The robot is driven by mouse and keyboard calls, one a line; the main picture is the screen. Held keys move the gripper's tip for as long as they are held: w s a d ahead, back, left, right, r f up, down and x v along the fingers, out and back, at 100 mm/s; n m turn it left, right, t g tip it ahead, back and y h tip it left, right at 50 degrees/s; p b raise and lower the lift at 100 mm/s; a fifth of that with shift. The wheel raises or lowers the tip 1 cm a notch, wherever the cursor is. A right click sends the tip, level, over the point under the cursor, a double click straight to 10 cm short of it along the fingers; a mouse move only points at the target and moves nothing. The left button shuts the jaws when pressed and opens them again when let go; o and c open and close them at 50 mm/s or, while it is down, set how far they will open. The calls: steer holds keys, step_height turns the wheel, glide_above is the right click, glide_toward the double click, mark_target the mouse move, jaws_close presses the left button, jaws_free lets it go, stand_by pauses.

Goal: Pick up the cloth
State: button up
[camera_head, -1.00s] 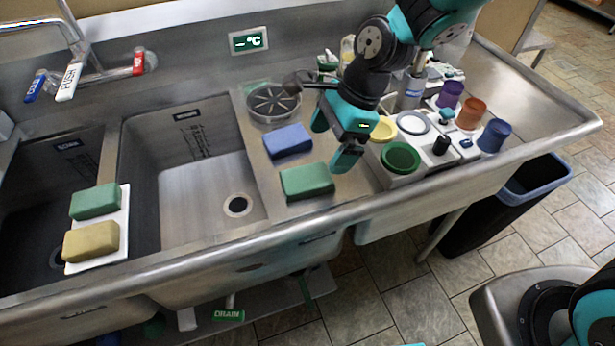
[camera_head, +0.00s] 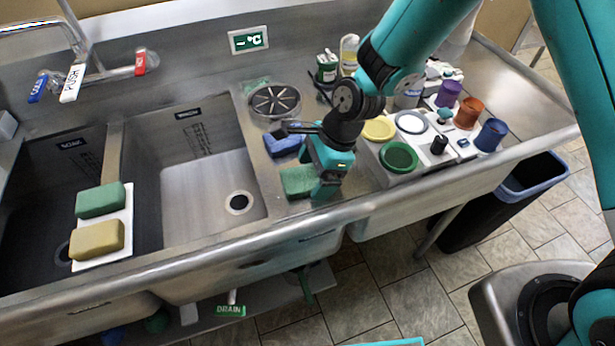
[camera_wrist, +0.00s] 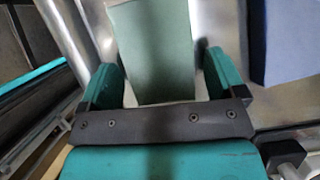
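A green, block-like folded cloth (camera_head: 296,181) lies on the steel ledge right of the middle basin. A blue one (camera_head: 282,145) lies just behind it, partly hidden by my wrist; in the wrist view it is at the upper right (camera_wrist: 290,40). My gripper (camera_head: 322,188) is low at the right end of the green cloth and hides that end. In the wrist view my gripper (camera_wrist: 165,62) is open, with one finger on each side of the green cloth (camera_wrist: 153,45). Gaps show beside it, and I cannot tell whether anything touches.
A green block (camera_head: 100,200) and a yellow block (camera_head: 97,240) lie on a white tray (camera_head: 129,203) across the left basin. A round drain grate (camera_head: 275,101) is behind the blue piece. Coloured lids and cups, including a green lid (camera_head: 399,157), stand close on the right.

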mark_target(315, 174)
steer(key=c, duration=0.7)
steer(key=shift+c, duration=0.2)
steer(key=shift+r, duration=0.1)
step_height(315, 174, up, 20)
steer(key=b, duration=0.1)
steer(key=o, duration=0.4)
steer(key=c, duration=0.3)
steer(key=shift+c, duration=0.2)
